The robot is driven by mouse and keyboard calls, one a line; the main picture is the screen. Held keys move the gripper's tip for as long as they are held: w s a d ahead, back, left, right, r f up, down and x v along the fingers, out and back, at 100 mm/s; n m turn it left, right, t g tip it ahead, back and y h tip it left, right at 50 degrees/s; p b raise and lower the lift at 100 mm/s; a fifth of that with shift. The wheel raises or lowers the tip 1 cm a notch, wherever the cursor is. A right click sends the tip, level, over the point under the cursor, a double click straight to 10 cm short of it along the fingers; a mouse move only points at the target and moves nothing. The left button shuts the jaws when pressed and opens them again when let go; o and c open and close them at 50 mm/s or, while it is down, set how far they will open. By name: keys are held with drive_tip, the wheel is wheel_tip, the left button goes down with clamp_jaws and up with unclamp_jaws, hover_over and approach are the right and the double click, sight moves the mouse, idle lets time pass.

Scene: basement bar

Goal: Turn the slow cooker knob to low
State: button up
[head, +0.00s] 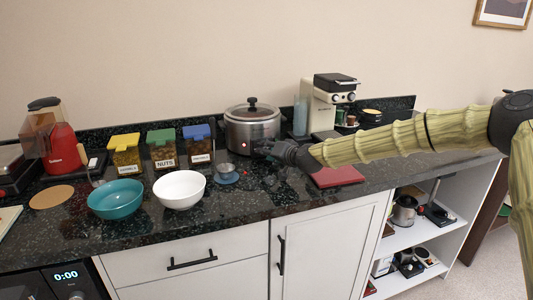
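The slow cooker (248,129) stands at the back of the dark counter. It has a silver body and a lid with a black handle on top. My gripper (265,148) reaches in from the right to the lower front of the cooker. Its fingertips are at or very near the cooker's front panel; I cannot tell whether they touch it. The knob is not clearly visible, being small and partly behind my gripper, so its setting cannot be read. The finger opening is too small and dark to judge.
A coffee machine (328,103) stands to the right behind my arm. A red board (338,177) lies below the arm. A small metal cup on a blue saucer (228,179), a white bowl (180,188), a teal bowl (116,199) and lidded containers (162,150) are to the left.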

drive_tip(key=v, duration=1.1)
drive_tip(key=shift+s+d, duration=0.15)
drive_tip(key=shift+s, duration=0.2)
